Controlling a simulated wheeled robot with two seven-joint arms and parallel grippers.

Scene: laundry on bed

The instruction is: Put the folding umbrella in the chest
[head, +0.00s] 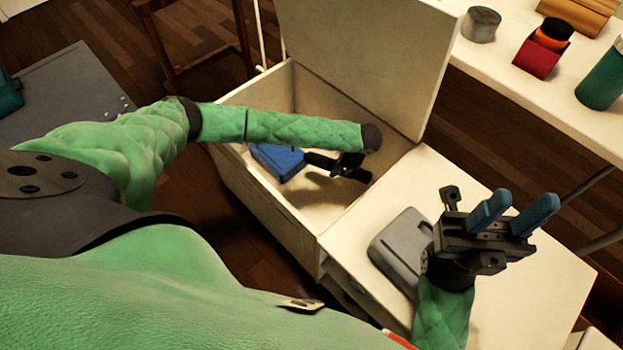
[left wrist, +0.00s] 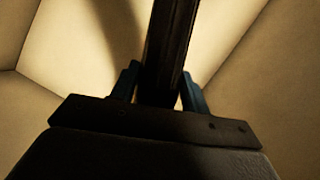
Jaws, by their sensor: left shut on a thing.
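The chest (head: 262,202) is a pale box with its lid (head: 372,62) raised. My left arm reaches over its opening. My left gripper (left wrist: 160,82) is shut on the folding umbrella (left wrist: 172,40), a long dark shape between its blue fingers, with the chest's pale inner walls around it. In the head view the umbrella seems to be the black piece (head: 321,160) inside the chest's outline; the forearm and wrist partly hide the gripper. I cannot tell whether the umbrella touches the floor. My right gripper (head: 514,210) is open and empty over the pale surface beside the chest.
A blue object (head: 277,161) lies in the chest near the umbrella. A grey case (head: 399,246) lies on the pale surface (head: 520,300). A shelf at the upper right holds a grey can (head: 481,25), a red item (head: 541,58) and a teal cylinder (head: 602,80).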

